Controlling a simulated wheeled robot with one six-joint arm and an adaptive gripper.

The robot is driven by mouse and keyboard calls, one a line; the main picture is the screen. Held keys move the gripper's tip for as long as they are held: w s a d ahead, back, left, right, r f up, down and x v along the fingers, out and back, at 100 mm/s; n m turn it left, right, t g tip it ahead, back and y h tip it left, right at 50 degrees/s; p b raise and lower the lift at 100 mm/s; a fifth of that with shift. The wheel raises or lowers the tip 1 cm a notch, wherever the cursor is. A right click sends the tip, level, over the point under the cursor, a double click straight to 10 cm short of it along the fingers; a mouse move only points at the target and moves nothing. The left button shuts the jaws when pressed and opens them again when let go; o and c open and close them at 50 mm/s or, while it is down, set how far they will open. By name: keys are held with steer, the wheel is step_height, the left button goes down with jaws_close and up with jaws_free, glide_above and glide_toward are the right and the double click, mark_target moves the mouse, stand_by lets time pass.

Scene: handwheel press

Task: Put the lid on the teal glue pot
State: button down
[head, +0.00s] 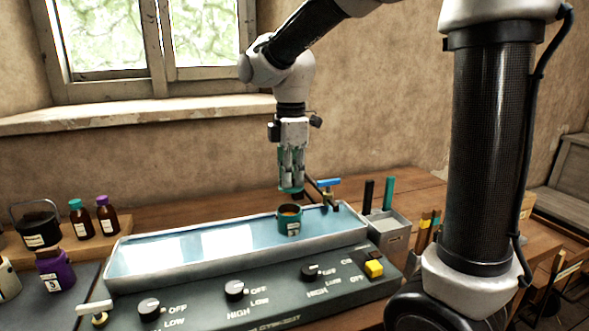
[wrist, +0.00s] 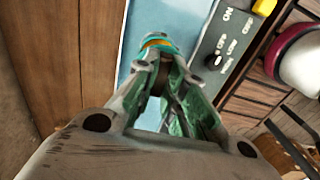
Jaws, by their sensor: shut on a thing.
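The teal glue pot (head: 289,223) stands upright toward the right end of the long shallow basin. Its top is open, with orange contents and a white label on its side. My gripper (head: 291,184) points down above the pot and is shut on a teal lid (head: 291,191). The lid is above the pot's rim, apart from it. In the wrist view the pot (wrist: 157,41) shows as teal and orange just beyond the fingers; the lid is hard to tell from the fingers there.
The pale basin (head: 135,285) has a control panel with dark knobs and a yellow switch (head: 374,268) in front. A blue-handled tap (head: 328,183) stands close right of my gripper. A grey holder (head: 390,232) is at right. Bottles (head: 107,214) stand at left.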

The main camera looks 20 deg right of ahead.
mark_target(289, 193)
steer(key=f, duration=0.3)
steer(key=shift+w+a, duration=0.15)
steer(key=shift+a, duration=0.1)
steer(key=shift+f, duration=0.9)
steer(key=shift+f, duration=0.15)
stand_by(1.1)
steer(key=c, duration=0.9)
jaws_free()
steer(key=shift+r, duration=3.5)
